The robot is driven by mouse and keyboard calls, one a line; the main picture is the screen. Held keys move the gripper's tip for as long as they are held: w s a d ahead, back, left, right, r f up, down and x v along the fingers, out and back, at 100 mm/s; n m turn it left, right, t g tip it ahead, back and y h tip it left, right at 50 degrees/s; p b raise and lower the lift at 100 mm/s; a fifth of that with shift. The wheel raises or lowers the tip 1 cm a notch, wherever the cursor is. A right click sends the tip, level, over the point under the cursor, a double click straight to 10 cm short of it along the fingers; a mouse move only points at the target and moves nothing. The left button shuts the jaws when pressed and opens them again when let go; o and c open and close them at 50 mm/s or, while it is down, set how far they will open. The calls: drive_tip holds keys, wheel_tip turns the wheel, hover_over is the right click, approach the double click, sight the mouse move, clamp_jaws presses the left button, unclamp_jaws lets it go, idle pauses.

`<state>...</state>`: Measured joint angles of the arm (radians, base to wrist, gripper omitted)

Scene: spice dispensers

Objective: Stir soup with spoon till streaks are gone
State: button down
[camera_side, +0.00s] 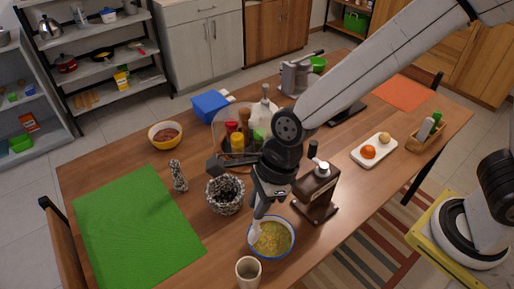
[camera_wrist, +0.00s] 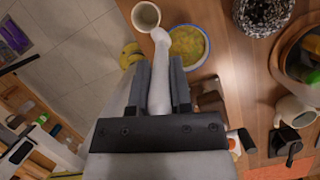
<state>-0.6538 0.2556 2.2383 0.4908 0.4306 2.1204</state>
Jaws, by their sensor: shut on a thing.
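My gripper (camera_side: 264,196) is shut on a white spoon (camera_side: 254,231), which points down at the left side of the soup bowl. The wrist view shows the gripper's two fingers (camera_wrist: 160,85) around the spoon's handle, with the spoon (camera_wrist: 161,45) reaching toward the bowl's rim. The bowl (camera_side: 251,246) is white with a blue rim and holds yellow-green soup (camera_side: 274,238) with flecks; it also shows in the wrist view (camera_wrist: 188,45). I cannot tell whether the spoon's tip is in the soup or over the rim. Streaks are too small to make out.
A beige cup (camera_side: 248,271) stands close in front of the bowl. A dark brown grinder (camera_side: 317,192) stands behind right, and a black-and-white speckled pot (camera_side: 225,195) behind left. A tray of bottles stands farther back. The green mat (camera_side: 135,225) at left is bare.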

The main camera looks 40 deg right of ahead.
drive_tip(key=w+d+f+h, duration=0.1)
drive_tip(key=w+d+f, duration=0.1)
drive_tip(key=d+f, duration=0.3)
drive_tip(key=shift+d+f, duration=0.4)
drive_tip(key=shift+d, duration=0.05)
drive_tip(key=shift+f, duration=0.15)
drive_tip(key=d+x, duration=0.1)
drive_tip(key=x, duration=0.6)
drive_tip(key=shift+s+d+f, duration=0.2)
drive_tip(key=shift+d+f, duration=0.1)
idle(0.4)
drive_tip(key=shift+d, duration=0.15)
